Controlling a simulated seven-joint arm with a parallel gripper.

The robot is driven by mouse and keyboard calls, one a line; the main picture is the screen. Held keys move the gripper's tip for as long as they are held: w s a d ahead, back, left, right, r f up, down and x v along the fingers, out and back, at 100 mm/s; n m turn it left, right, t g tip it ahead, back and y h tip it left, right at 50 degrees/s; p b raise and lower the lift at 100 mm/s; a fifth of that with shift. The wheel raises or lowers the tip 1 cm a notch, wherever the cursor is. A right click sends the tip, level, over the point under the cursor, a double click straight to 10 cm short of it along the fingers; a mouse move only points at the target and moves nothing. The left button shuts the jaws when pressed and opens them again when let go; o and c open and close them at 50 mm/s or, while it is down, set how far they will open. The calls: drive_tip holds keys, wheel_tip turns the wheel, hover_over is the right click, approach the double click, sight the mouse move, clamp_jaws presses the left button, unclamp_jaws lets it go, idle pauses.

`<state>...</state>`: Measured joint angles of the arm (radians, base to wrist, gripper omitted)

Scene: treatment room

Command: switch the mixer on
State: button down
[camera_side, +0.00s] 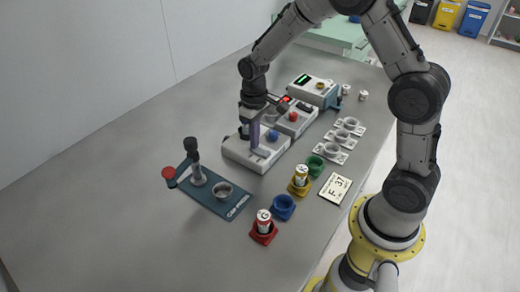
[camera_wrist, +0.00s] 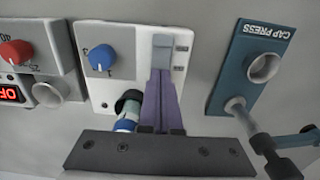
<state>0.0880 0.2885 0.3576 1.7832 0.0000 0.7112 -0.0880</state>
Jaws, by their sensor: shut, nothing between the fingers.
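The white unit with a blue knob (camera_wrist: 101,58), likely the mixer (camera_side: 238,153), sits on the grey bench. In the wrist view its top panel (camera_wrist: 132,38) also carries a grey switch (camera_wrist: 163,42) with small marks to its right. My gripper (camera_side: 254,147) is over this unit with its purple fingers pointing down. In the wrist view my gripper (camera_wrist: 162,74) is shut and empty, its tips just below the switch; I cannot tell whether they touch it. A dark-rimmed blue and white part (camera_wrist: 127,112) is beside the fingers, partly hidden.
A red-knobbed unit (camera_wrist: 16,51) with a red display stands close beside it. The teal cap press (camera_side: 215,196) is on the other side. Red (camera_side: 263,236), blue (camera_side: 283,208), yellow (camera_side: 300,188) and green (camera_side: 316,166) holders line the front. The bench's left is clear.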

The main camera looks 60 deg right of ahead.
drive_tip(key=shift+f, duration=0.15)
drive_tip(key=shift+r, duration=3.55)
wheel_tip(320, 180, up, 7)
drive_tip(key=t, duration=0.2)
hover_over(257, 153)
drive_tip(key=s+a+r+t, duration=0.1)
drive_tip(key=s+r+t, duration=0.1)
drive_tip(key=s+r, duration=0.55)
drive_tip(key=s+a+f+t, duration=0.1)
drive_tip(key=s+f, duration=0.1)
drive_tip(key=s, duration=1.2)
drive_tip(key=shift+s+a+f+t, duration=0.15)
drive_tip(key=shift+a+f+t, duration=0.1)
drive_tip(key=shift+f+t, duration=0.1)
